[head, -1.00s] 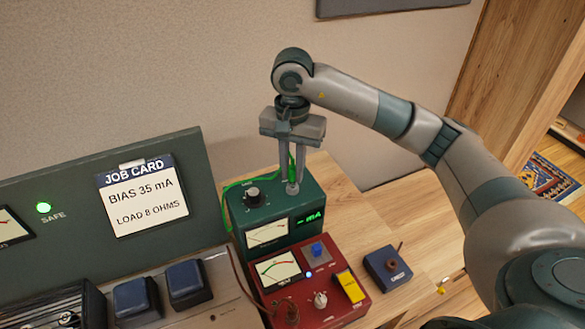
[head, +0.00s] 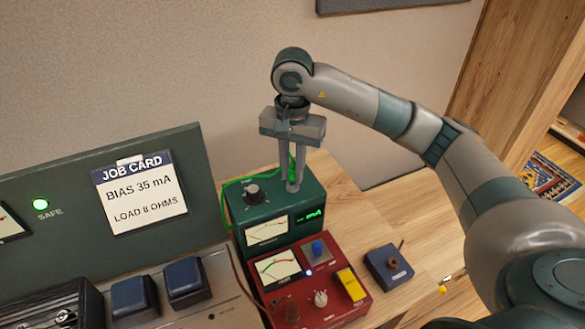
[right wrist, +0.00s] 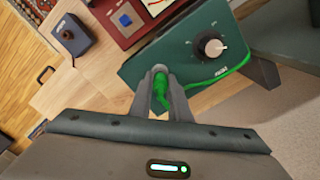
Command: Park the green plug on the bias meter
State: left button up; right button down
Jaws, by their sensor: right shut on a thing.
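The bias meter is a dark green box (head: 306,204) on the bench, with a needle dial on its front, a green "mA" readout and a black knob (head: 252,194) on top. My right gripper (head: 293,186) points down at the right part of its top. In the right wrist view its fingers (right wrist: 160,90) are shut on the green plug (right wrist: 160,98), by a small grey round fitting (right wrist: 159,71) on the meter top. The fingers mostly hide the plug, so I cannot tell if it is fully seated. A green lead (head: 232,187) runs from it past the knob. My left gripper is not in view.
A red meter box (head: 330,312) with a yellow switch stands in front of the green one. A small blue box (head: 388,270) with a brown lever is at right. A green panel with a job card (head: 140,195) stands at left.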

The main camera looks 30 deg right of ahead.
jog(key=shift+f+b, duration=0.35)
jog(key=shift+b, duration=0.05)
dwell(0.4)
jog(key=c, duration=1.6)
grip_release()
